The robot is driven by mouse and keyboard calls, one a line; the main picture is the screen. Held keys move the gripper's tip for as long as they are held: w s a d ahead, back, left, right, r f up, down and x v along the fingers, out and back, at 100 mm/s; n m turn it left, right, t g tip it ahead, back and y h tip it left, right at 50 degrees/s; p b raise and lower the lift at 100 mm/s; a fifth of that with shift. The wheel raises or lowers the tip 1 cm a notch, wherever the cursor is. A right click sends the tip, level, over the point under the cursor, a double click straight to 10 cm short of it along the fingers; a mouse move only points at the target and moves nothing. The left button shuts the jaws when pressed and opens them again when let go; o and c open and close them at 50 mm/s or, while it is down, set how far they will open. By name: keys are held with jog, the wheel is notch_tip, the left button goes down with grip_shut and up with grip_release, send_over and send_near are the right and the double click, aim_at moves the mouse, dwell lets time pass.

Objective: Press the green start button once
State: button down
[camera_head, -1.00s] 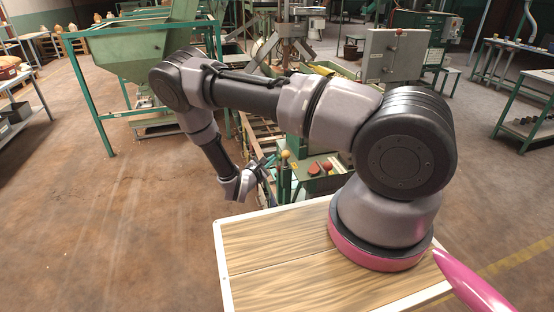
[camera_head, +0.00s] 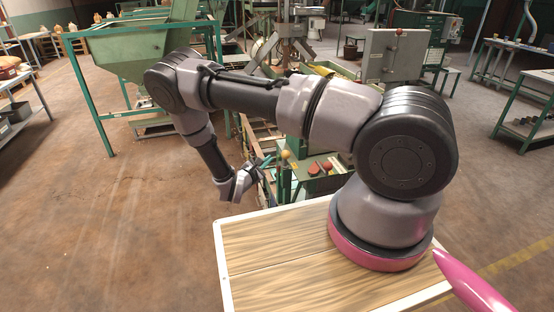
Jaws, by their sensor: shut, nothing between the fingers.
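My gripper (camera_head: 262,167) is at the end of my bent arm, at the left edge of the green machine's front. It looks small and blurred here, with its fingers shut and nothing seen between them. A yellow ball knob (camera_head: 285,154) stands between the gripper and the panel. I cannot make out the green start button; it may be hidden or too small to tell. I cannot tell whether the fingertips touch anything.
A grey cabinet (camera_head: 393,55) stands behind the panel. A large green hopper (camera_head: 135,50) on a green frame is at the back left. Workbenches (camera_head: 527,85) stand at the right. The brown floor (camera_head: 110,220) at the left is clear.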

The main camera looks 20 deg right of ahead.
jog(key=shift+a, duration=2.5)
jog(key=shift+r, duration=0.1)
jog(key=s+d+r+m+g+y, duration=0.1)
jog(key=s+d+r+m+g, duration=0.25)
jog(key=r, duration=0.55)
jog(key=s+d+r+m+g+y, duration=0.1)
jog(key=d+r+m+g, duration=0.25)
jog(key=r+m, duration=0.45)
jog(key=s+d+r+m+g+y, duration=0.1)
jog(key=s+d+r+m+g, duration=0.25)
jog(key=r, duration=0.75)
jog(key=s+a+r+m+t+y, duration=0.1)
jog(key=s+r+m+t+y, duration=0.2)
jog(key=s+r, duration=0.7)
jog(key=s+a+r+m+t+y, duration=0.1)
jog(key=s+r+m+t+y, duration=0.2)
jog(key=s+r, duration=0.7)
notch_tip(320, 180, up, 4)
jog(key=m+y, duration=0.2)
jog(key=y, duration=0.2)
jog(key=shift+s+a+r+m+y, duration=0.15)
jog(key=shift+s+a+m+y, duration=0.15)
jog(key=shift+s+m, duration=0.1)
